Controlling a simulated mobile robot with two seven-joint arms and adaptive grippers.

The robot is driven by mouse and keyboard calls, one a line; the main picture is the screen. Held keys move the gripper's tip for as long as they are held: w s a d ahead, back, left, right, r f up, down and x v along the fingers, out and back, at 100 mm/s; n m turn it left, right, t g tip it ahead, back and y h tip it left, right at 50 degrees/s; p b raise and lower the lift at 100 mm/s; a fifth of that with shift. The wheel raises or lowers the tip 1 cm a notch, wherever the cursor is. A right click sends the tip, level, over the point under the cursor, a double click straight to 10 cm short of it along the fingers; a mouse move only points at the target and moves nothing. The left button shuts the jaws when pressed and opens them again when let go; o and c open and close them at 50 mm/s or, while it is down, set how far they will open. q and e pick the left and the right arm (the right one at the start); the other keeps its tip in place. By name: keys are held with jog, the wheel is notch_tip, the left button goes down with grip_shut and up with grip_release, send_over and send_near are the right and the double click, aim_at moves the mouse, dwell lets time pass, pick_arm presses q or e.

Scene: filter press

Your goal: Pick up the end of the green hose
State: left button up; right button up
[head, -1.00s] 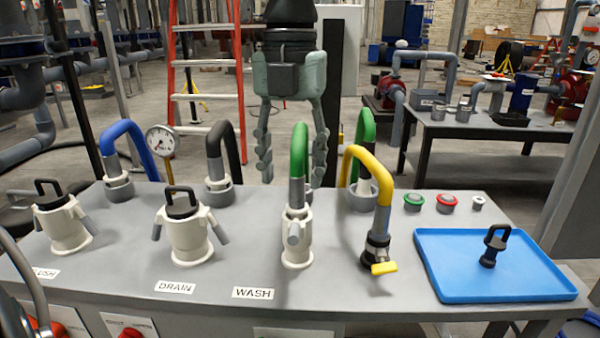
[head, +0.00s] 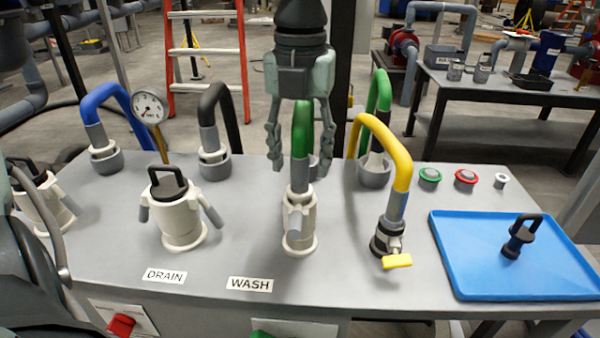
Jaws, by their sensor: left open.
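A green hose (head: 302,140) with a grey lower end stands upright in the white WASH fitting (head: 299,225). Another green hose arch (head: 381,90) rises behind a grey ring holder (head: 373,172) to the right. I cannot tell whether the two green parts join. My left gripper (head: 300,162) points down from above, open and empty. Its fingers appear on either side of the upright green hose, with the palm at the hose's visible top. Contact and exact depth cannot be told. My right gripper is not in view.
A yellow hose (head: 394,155) with a yellow-handled valve stands close on the right. Black (head: 215,100) and blue (head: 110,95) hoses and a gauge (head: 150,107) are on the left. A blue tray (head: 480,270) holds a dark handled plug (head: 518,238).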

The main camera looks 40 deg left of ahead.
pick_arm(q)
jog(key=shift+f, duration=0.7)
grip_shut()
jog(key=shift+r, duration=0.1)
